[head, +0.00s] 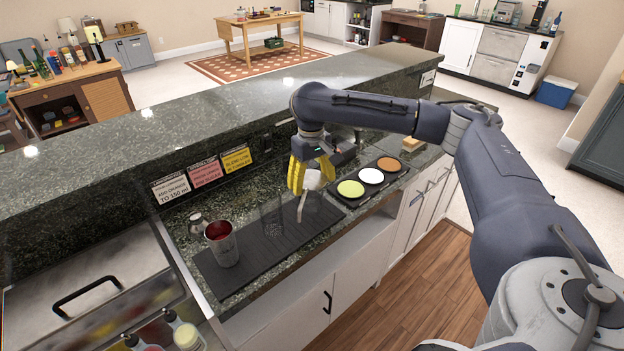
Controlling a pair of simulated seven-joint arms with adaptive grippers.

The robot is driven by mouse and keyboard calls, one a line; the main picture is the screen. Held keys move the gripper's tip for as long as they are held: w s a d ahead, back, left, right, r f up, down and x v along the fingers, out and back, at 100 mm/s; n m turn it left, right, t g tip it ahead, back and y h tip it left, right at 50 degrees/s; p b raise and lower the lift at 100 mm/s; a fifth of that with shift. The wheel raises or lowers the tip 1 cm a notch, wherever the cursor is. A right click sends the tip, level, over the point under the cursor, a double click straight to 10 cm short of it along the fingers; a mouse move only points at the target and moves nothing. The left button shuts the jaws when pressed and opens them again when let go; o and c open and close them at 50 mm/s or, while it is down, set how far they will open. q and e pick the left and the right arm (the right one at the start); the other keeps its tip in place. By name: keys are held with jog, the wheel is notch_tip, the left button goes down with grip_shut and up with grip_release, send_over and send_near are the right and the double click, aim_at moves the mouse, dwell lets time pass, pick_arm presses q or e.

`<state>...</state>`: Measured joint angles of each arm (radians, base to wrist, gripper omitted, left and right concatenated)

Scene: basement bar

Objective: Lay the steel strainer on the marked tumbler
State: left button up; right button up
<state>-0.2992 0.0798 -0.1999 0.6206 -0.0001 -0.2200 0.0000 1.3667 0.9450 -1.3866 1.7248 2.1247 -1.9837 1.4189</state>
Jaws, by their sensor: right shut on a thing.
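My right gripper (304,178) has yellow fingers and comes in from the right over the dark bar mat (245,262). It is shut on a small pale grey thing with a thin part hanging down, which seems to be the steel strainer (312,180); the fingers partly hide it. A clear glass tumbler (271,218) stands on the mat, left of and below the gripper. Another clear glass shape shows faintly behind the held thing. No mark can be made out on either glass. A metal cup with red inside (224,246) stands at the mat's left end. My left gripper is out of view.
A small metal vessel (196,224) stands behind the cup. A black tray (345,199) with green, white and orange rounds lies right of the mat. Three label cards (205,172) lean on the raised granite ledge (120,148) behind. A steel lid (110,270) and bottles are at left.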

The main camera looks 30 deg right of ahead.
jog(key=shift+f, duration=1.3)
dwell(1.4)
jog(key=o, duration=1.2)
jog(key=shift+c, duration=0.2)
